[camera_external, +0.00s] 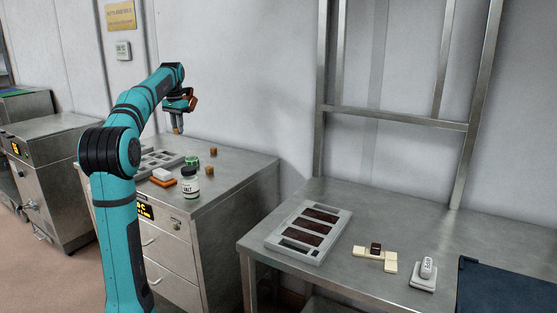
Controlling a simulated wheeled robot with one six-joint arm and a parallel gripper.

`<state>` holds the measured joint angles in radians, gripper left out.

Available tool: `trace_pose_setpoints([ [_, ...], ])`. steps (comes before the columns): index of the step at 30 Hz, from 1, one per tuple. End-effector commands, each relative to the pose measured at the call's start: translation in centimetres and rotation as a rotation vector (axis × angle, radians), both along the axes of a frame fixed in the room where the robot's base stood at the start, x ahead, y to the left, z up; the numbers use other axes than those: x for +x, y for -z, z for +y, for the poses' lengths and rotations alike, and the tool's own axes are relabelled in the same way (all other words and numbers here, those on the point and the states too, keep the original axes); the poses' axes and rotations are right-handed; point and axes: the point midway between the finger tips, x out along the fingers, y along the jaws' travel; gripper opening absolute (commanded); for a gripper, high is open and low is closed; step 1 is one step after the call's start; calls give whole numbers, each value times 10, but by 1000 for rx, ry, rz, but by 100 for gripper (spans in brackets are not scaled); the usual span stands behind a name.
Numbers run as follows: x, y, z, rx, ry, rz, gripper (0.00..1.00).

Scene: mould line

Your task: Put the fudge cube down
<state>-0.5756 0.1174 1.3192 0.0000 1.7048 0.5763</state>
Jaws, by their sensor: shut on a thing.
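My gripper (178,130) points down above the back of the steel cabinet top (248,170) on the left. It is shut on a small brownish thing, the fudge cube as far as I can tell, mostly hidden by the fingers. The cube is held clear of the surface. Two brown cubes stand on the cabinet top to the lower right of my gripper: one farther back (212,153) and one nearer (209,170).
A salt jar (190,186), a green-topped item (192,160), an orange-and-white block (162,177) and a grey compartment tray (152,163) crowd the cabinet's left part. Its right part is clear. The right table holds a mould tray (333,218), cream blocks (390,266) and a dark mat (505,290).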

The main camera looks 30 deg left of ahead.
Motion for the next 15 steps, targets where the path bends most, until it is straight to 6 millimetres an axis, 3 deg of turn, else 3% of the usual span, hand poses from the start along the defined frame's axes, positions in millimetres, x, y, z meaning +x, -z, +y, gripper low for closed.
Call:
trace_pose_setpoints([
  [6, 0, -19, 0, 0, 0, 1, 0],
  [15, 4, -23, -3, 0, 12, 0, 0],
])
